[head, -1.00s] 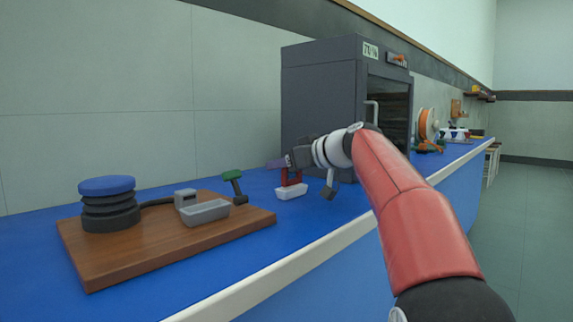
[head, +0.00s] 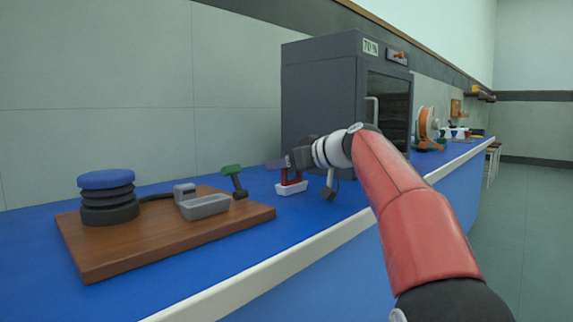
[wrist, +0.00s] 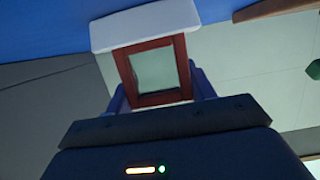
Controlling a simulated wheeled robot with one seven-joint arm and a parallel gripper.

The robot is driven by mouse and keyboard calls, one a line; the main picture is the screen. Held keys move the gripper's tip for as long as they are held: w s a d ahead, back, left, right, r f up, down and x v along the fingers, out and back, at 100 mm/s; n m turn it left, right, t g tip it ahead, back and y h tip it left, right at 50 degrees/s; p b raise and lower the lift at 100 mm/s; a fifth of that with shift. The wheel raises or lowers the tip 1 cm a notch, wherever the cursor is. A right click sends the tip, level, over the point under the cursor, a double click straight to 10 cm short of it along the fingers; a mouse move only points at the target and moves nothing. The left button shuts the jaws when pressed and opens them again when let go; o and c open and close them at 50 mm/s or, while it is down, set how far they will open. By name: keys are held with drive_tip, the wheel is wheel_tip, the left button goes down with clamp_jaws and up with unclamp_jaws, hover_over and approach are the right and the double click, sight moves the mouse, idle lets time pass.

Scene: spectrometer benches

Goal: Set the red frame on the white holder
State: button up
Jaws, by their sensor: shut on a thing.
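The red frame (head: 283,178) is upright, held between the purple fingers of my gripper (head: 281,164). The fingers are shut on it near its top. In the wrist view, the red frame (wrist: 187,75) shows as a red border around a pale pane, with one finger on each side. The white holder (head: 291,188) is a small white block on the blue bench, directly under the frame. In the wrist view, the holder (wrist: 145,26) meets the frame's far edge. The frame's lower edge appears to touch or enter the holder; how deep is hidden.
A wooden board (head: 150,254) at left carries a blue-topped black stack (head: 107,197) and a grey tray (head: 204,207). A green-headed tool (head: 233,172) stands at its back right corner. A large grey cabinet (head: 318,95) stands close behind my gripper.

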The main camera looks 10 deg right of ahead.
drive_tip(key=shift+f, duration=0.2)
drive_tip(key=o, duration=0.8)
drive_tip(key=shift+c, duration=0.2)
drive_tip(key=shift+b+v, duration=1.4)
drive_tip(key=shift+v, duration=4.1)
